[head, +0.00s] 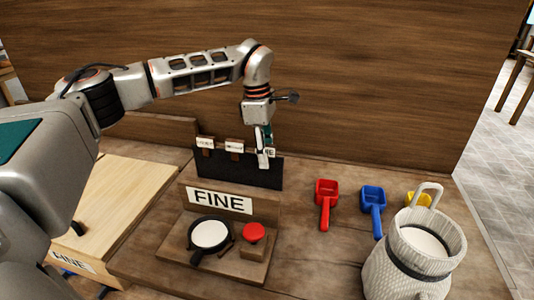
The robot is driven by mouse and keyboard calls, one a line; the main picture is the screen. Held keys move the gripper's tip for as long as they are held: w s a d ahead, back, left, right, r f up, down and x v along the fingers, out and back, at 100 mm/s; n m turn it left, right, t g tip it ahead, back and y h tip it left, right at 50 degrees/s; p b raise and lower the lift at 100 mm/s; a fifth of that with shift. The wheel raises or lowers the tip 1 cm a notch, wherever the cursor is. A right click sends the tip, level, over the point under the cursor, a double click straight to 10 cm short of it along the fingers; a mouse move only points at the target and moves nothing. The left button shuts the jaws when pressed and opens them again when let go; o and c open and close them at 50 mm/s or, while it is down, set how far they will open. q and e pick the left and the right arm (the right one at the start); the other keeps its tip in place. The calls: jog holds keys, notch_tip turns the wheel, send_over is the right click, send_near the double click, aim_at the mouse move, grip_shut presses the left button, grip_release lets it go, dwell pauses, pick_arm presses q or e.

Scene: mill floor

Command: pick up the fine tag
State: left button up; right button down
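Small white tags on brown blocks sit along the top of a dark rack at the back of the bench. The left tag (205,142) and middle tag (235,147) are too small to read. The right tag (271,153) is partly covered by my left gripper, and only the end of its word shows, seemingly an E. My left gripper (263,158) points down at this right tag, its fingers at the tag's height. Whether the fingers are apart or closed on it cannot be told. My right gripper is out of view.
The dark rack (255,174) stands behind a wooden stand with a FINE sign (219,200), a round pan (210,234) and a red button (254,232). Red (326,200), blue (373,205) and yellow (417,199) scoops lie right, near a woven white container (410,270).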

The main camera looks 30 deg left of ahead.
pick_arm(q)
jog(key=shift+r, duration=0.1)
jog(key=c, duration=1)
